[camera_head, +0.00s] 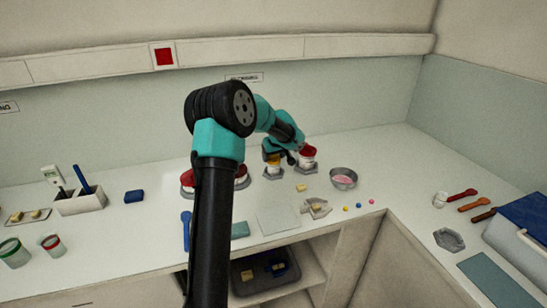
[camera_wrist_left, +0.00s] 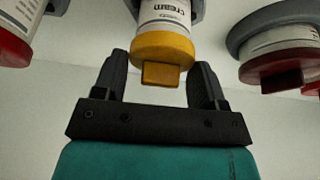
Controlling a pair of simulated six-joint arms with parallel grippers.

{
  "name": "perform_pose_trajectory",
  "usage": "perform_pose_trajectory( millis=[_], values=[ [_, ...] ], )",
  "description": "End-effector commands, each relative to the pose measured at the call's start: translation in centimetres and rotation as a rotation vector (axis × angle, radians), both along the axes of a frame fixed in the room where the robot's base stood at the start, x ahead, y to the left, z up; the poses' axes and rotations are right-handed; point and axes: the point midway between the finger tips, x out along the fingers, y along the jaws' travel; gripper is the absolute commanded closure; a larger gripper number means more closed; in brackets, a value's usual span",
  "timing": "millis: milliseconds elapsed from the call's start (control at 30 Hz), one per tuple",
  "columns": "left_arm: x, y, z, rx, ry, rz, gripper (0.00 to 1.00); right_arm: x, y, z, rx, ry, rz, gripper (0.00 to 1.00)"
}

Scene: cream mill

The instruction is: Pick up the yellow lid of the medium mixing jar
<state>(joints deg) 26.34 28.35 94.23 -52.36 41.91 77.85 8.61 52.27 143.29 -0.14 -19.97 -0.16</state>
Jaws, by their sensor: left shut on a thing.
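The medium jar has a white body with a cream label in the left wrist view (camera_wrist_left: 165,12). Its yellow lid (camera_wrist_left: 162,50) has a square tab and is on the jar. In the head view the yellow lid (camera_head: 272,159) is partly hidden by my left gripper (camera_head: 284,156), and the jar stands on a grey holder at the back of the counter. My right gripper is not in view.
Red-lidded jars stand on both sides, one at right (camera_head: 306,155) and others at left (camera_head: 187,180). A grey bowl (camera_head: 343,178) with pink content sits to the right. A pale square plate (camera_head: 277,219) lies in front. Small coloured balls lie near the counter's front edge.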

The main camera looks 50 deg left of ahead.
Motion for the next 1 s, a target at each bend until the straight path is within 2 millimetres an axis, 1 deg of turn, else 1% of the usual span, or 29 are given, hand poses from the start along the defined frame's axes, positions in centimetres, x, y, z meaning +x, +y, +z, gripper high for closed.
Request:
perform_pose_trajectory(
  millis=[267, 367, 567, 767, 1000],
  values=[
    [0.0, 0.0, 2.2, 0.000, -0.002, 0.001, 0.56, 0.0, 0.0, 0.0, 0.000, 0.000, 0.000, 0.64],
    [0.1, 0.0, 3.3, 0.001, -0.004, 0.001, 0.56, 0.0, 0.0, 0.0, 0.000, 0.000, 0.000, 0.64],
    [-1.3, -1.5, 3.5, 0.000, 0.001, -0.002, 0.56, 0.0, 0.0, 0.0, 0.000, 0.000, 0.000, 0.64],
    [-3.3, -3.8, 3.8, -0.001, 0.000, -0.002, 0.56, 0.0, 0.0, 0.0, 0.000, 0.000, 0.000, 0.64],
    [-7.0, -8.0, 4.3, 0.000, 0.001, -0.004, 0.56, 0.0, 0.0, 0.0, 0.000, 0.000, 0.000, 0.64]
  ],
)
